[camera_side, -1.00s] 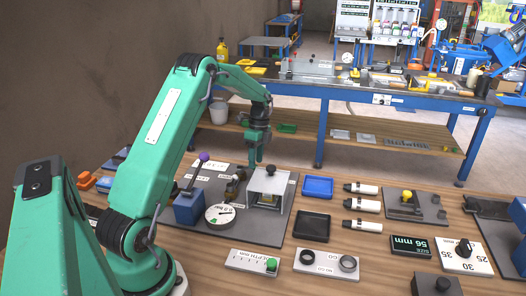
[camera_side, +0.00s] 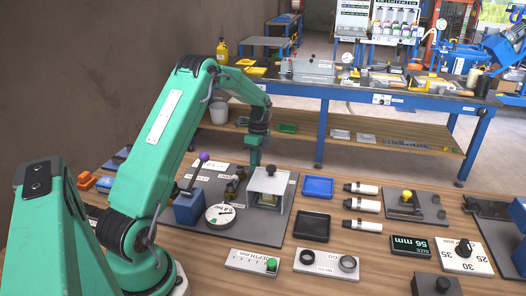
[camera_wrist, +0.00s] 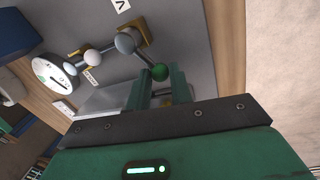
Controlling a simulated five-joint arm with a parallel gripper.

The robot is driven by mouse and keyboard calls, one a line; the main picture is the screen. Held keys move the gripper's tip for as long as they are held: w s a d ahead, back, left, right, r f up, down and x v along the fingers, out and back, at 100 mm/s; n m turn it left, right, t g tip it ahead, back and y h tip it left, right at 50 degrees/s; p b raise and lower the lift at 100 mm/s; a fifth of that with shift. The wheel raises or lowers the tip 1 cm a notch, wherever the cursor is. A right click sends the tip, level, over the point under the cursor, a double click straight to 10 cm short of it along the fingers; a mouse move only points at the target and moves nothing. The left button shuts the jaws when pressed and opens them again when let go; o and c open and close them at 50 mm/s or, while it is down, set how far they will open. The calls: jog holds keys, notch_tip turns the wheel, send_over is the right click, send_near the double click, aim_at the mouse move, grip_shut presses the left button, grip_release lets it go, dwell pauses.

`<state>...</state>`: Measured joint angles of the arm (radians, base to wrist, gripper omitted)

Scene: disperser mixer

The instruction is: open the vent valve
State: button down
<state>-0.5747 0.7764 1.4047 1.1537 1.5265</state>
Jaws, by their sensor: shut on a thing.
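The vent valve appears to be the fitting by the "V" label in the wrist view, with a grey round body (camera_wrist: 125,42) on a brass base. A thin lever runs from it to a green ball knob (camera_wrist: 160,72). My gripper (camera_wrist: 160,82) has its two green fingers on either side of this knob and is shut on it. In the side view my gripper (camera_side: 254,165) points down behind the clear-fronted grey box (camera_side: 268,187). The knob and lever are hard to make out there, partly hidden by the fingers and box.
A round dial gauge (camera_side: 220,215) stands left of the box, and also shows in the wrist view (camera_wrist: 52,72). A blue block (camera_side: 188,208) with a purple-knobbed lever (camera_side: 204,156) is further left. Blue (camera_side: 318,187) and black (camera_side: 312,226) trays lie right of the box.

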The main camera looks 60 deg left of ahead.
jog(key=shift+w+a+n, duration=0.1)
jog(key=shift+a+n, duration=0.45)
jog(key=shift+n, duration=0.5)
jog(key=shift+a+n, duration=0.55)
jog(key=shift+n, duration=0.5)
jog(key=c, duration=1.3)
grip_release()
jog(key=shift+o, duration=0.2)
jog(key=shift+r, duration=0.15)
notch_tip(320, 180, up, 8)
jog(key=w, duration=0.1)
jog(key=shift+a+f, duration=0.25)
jog(key=shift+a, duration=0.1)
jog(key=shift+o, duration=0.5)
